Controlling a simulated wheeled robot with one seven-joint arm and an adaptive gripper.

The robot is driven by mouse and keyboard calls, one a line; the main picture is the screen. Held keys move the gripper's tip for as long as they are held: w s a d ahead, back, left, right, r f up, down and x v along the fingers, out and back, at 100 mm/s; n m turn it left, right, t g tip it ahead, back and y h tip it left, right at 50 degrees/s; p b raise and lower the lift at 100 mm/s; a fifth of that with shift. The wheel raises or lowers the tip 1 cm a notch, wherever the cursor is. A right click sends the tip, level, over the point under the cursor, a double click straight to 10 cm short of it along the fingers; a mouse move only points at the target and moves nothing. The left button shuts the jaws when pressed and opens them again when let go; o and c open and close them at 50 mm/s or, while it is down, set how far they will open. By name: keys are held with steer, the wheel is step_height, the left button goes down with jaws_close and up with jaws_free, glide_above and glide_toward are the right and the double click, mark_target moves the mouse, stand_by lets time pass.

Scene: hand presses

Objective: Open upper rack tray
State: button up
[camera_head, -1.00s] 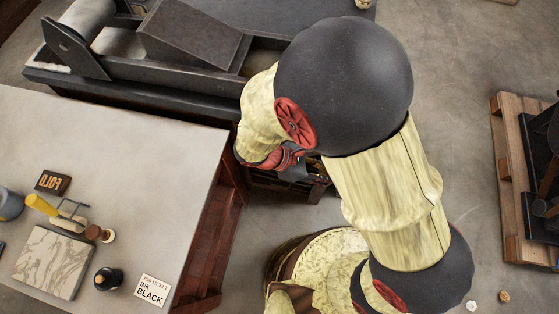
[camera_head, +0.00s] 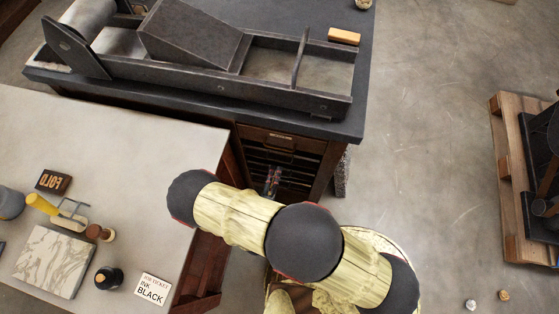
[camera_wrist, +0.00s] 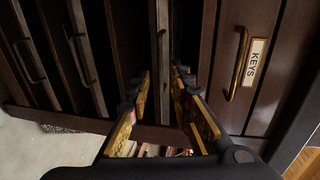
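A dark wooden rack of stacked trays (camera_head: 285,160) stands under the press bench in the head view. In the wrist view it appears turned sideways, with a drawer labelled KEYS (camera_wrist: 236,70) at the right. Beside it is a narrow tray front (camera_wrist: 160,35) with a thin metal handle, and more handled trays (camera_wrist: 80,50) lie further left. My gripper (camera_wrist: 162,88) is open, its fingers apart on either side of the narrow tray front's line. I cannot tell whether they touch the handle. In the head view my gripper (camera_head: 272,180) is small, in front of the rack.
A pale worktable (camera_head: 150,150) with a stone slab, bottles and a job ticket stands close at left. The iron press (camera_head: 220,85) sits on the bench above the rack. A pallet (camera_head: 508,190) stands at far right.

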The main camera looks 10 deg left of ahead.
steer(key=shift+b+x, duration=0.8)
steer(key=shift+x, duration=2.6)
steer(key=shift+d, duration=0.1)
jaws_close()
